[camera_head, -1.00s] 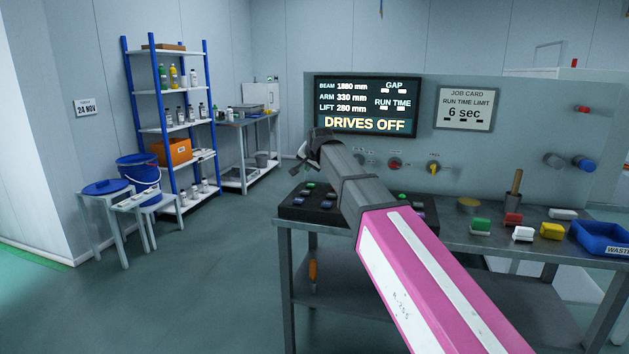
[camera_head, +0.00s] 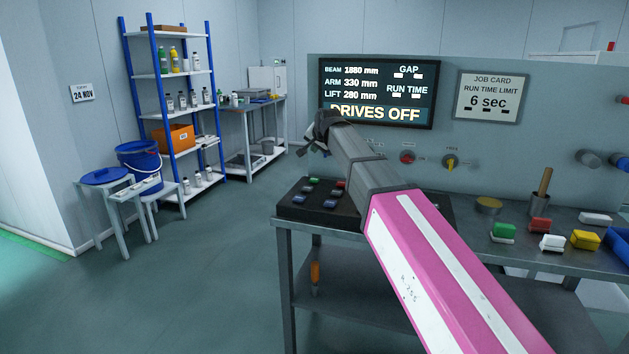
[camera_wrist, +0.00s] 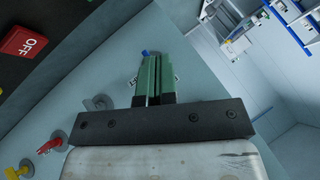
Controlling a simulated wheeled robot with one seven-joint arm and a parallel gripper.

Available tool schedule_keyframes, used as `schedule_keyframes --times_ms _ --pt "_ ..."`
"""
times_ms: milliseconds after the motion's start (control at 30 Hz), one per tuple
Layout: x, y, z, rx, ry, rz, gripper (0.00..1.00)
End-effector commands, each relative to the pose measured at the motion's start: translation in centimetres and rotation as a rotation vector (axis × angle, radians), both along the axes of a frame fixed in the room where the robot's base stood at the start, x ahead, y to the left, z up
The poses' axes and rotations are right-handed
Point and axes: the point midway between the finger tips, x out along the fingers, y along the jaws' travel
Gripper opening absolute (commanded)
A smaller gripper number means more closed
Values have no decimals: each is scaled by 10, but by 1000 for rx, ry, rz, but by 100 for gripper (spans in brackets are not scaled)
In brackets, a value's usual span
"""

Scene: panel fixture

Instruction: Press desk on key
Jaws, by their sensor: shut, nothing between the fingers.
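A black key console (camera_head: 290,211) lies on the left of the desk. It has several small green, red and blue keys, too small to read in the head view. A red key marked OFF (camera_wrist: 23,42) shows at the upper left of the wrist view. I cannot make out a key marked ON, and my arm hides part of the console. My gripper (camera_head: 304,150) is above the console's left part, apart from the keys. In the wrist view its green fingers (camera_wrist: 155,76) are together and empty.
The wall screen (camera_head: 376,92) reads DRIVES OFF. Red (camera_head: 407,157) and yellow (camera_head: 450,162) knobs sit below it. Coloured blocks and a tool in a cup (camera_head: 540,203) stand on the desk's right. A blue-post shelf (camera_head: 157,107) stands left; floor between is clear.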

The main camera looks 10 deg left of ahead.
Motion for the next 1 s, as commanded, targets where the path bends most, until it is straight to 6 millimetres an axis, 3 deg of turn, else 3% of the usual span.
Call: schedule_keyframes --times_ms 600,1000 --pt "0 0 -70 -1 1 0 0" --pt "0 0 -84 0 0 0 0"
